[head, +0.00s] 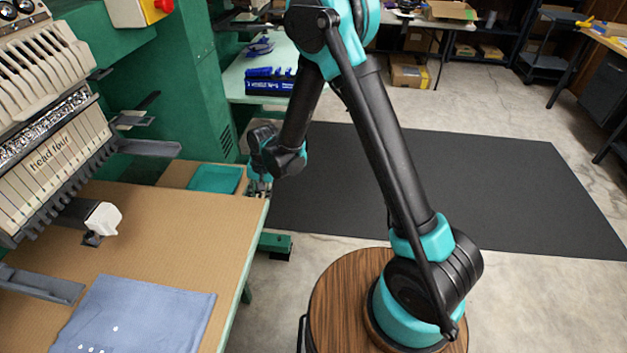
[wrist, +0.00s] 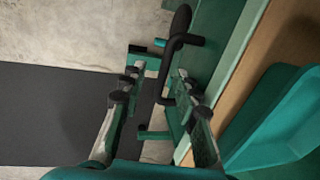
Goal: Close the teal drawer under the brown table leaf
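My gripper (head: 260,188) is at the leaf's right edge, above and beyond the drawer in the head view. In the wrist view my gripper (wrist: 155,105) is open, its fingers apart on either side of a dark bar. I cannot tell whether it touches anything.
A teal tray (head: 215,179) lies on the leaf close to my gripper; it also shows in the wrist view (wrist: 275,125). Folded blue cloth (head: 135,315) lies at the front. The embroidery machine (head: 50,130) stands at left. A dark floor mat (head: 480,185) leaves free room at right.

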